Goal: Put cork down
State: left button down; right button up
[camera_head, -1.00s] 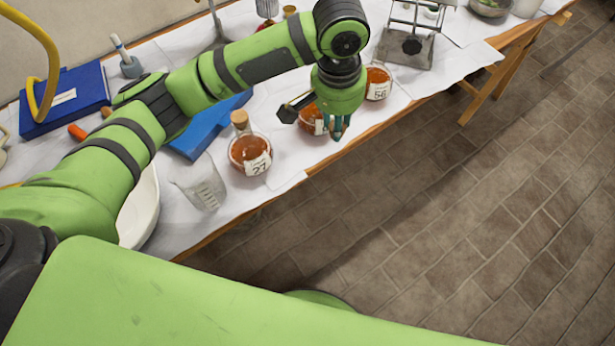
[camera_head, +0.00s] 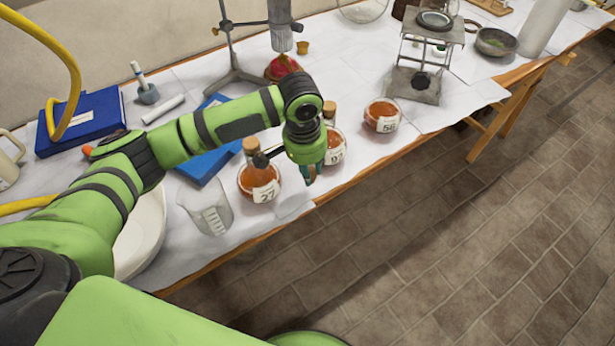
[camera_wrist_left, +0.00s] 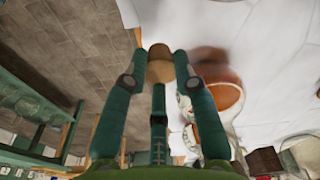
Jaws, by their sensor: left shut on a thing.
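My left gripper (camera_head: 311,174) is over the front edge of the table, beside the flask labelled 27 (camera_head: 259,183). In the left wrist view the fingers (camera_wrist_left: 158,78) are shut on a brown cork (camera_wrist_left: 160,66). The cork is hidden behind the gripper in the head view. Flask 27 has its own cork (camera_head: 251,144). A second flask (camera_head: 335,148), partly behind the gripper, also has a cork (camera_head: 329,109). The flask labelled 56 (camera_head: 381,115), farther right, shows no cork. My right gripper is not in view.
A glass beaker (camera_head: 208,208) and a white basin (camera_head: 142,232) stand left of flask 27. Blue books (camera_head: 80,120) and a metal stand (camera_head: 240,75) are farther back. A lab jack (camera_head: 414,82) stands behind flask 56. White paper between the flasks and the jack is bare.

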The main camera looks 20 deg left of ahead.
pick_arm(q)
jog(key=shift+a+f, duration=0.2)
jog(key=shift+f, duration=1.95)
jog(key=shift+f, duration=0.1)
jog(key=c, duration=1)
grip_release()
jog(key=r, duration=0.8)
jog(key=s+r, duration=0.1)
jog(key=r, duration=0.3)
jog(key=shift+a+r, duration=0.15)
jog(key=shift+a, duration=0.1)
